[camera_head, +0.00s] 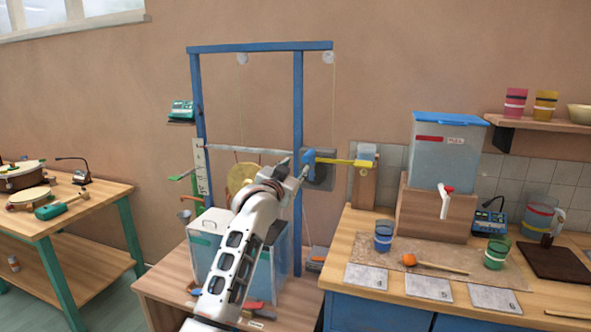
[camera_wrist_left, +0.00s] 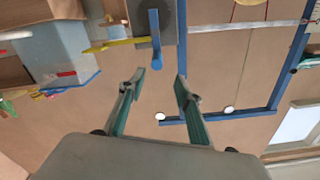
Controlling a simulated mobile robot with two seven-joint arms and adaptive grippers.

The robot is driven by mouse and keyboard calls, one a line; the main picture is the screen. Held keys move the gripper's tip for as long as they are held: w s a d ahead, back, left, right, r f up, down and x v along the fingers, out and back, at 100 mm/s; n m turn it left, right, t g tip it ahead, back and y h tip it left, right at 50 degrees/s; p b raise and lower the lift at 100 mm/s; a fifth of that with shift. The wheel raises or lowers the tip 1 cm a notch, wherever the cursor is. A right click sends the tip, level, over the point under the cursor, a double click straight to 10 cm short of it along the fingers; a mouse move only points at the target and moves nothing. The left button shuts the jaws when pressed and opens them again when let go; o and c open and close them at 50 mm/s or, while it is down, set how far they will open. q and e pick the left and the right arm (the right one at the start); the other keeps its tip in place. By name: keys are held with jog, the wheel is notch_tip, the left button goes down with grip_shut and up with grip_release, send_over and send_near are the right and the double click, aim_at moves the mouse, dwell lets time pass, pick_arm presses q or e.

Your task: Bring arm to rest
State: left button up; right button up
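My left arm (camera_head: 237,250) reaches up from the bottom middle of the head view, in front of a blue frame. Its gripper (camera_head: 295,170) is near the frame's right post. In the left wrist view the gripper (camera_wrist_left: 160,73) has its two green fingers apart, with nothing between them. A blue lever (camera_head: 308,162) on a grey plate is close to the fingertips in the head view. In the wrist view the lever (camera_wrist_left: 155,40) lies just beyond the fingertips; I cannot tell the exact gap. My right gripper is in neither view.
The blue frame (camera_head: 260,47) stands over a clear bin (camera_head: 205,222) on a low wooden table (camera_head: 165,285). A yellow bar (camera_head: 345,162) extends right from the lever plate. The right counter holds a water tank (camera_head: 445,165), cups and cards. A bench (camera_head: 90,205) stands left.

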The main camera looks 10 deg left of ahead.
pick_arm(q)
jog(key=s+a+f+g, duration=0.1)
jog(key=s+f, duration=0.5)
jog(key=f, duration=0.5)
jog(key=s+f+g, duration=0.1)
jog(key=s+f, duration=0.4)
jog(key=f, duration=0.5)
jog(key=s+a+f+g, duration=0.1)
jog(key=s+f, duration=0.5)
jog(key=f, duration=0.5)
jog(key=s+d+f+g, duration=0.1)
jog(key=s+f, duration=0.5)
jog(key=s, duration=0.5)
jog(key=s+f+g+h, duration=0.1)
jog(key=s+f, duration=0.5)
jog(key=s, duration=0.5)
jog(key=s+d+f+g, duration=0.1)
jog(key=s+f+g, duration=0.1)
jog(key=s+f, duration=0.4)
jog(key=s, duration=0.5)
jog(key=shift+d+h, duration=0.3)
jog(key=shift+s, duration=0.1)
